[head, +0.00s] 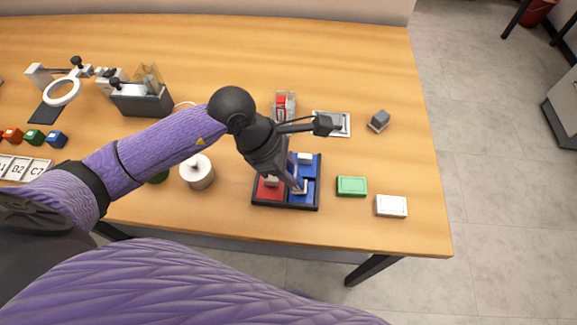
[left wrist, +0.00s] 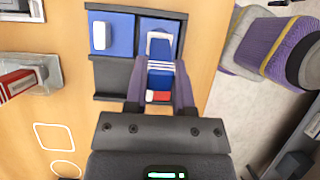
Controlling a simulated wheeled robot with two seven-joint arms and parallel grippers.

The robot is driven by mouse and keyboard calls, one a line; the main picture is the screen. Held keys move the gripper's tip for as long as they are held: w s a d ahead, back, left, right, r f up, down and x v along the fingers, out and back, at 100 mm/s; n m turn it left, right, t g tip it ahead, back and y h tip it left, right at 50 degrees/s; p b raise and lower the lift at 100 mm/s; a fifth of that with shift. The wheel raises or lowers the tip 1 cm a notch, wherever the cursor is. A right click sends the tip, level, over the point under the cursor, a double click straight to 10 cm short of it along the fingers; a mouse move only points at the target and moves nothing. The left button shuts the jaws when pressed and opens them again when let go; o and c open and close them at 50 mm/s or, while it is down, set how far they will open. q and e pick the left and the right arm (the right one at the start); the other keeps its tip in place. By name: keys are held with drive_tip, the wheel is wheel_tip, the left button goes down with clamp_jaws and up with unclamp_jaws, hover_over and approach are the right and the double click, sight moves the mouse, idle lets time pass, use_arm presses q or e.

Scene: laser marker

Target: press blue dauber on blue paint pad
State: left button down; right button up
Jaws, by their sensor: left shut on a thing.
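A dark tray (head: 287,206) near the table's front holds a red compartment (head: 267,191) at front left and blue ones on the right. My left gripper (head: 299,189) is over the front-right blue paint pad (head: 308,197) and shut on the blue dauber (left wrist: 160,75), which shows between the fingers in the left wrist view. Its pale part lies over the blue area. Whether it touches the pad I cannot tell. A white-topped block (head: 305,158) sits in the back-right blue compartment. My right gripper is not seen.
A green pad (head: 351,186) and a white pad (head: 391,206) lie right of the tray. A clear box with red contents (head: 284,105) and a silver plate (head: 338,122) are behind. A round white pot (head: 197,172) stands left, under my arm.

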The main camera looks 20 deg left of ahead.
use_arm(q)
wheel_tip(320, 180, up, 7)
drive_tip(key=p, duration=0.5)
idle(0.5)
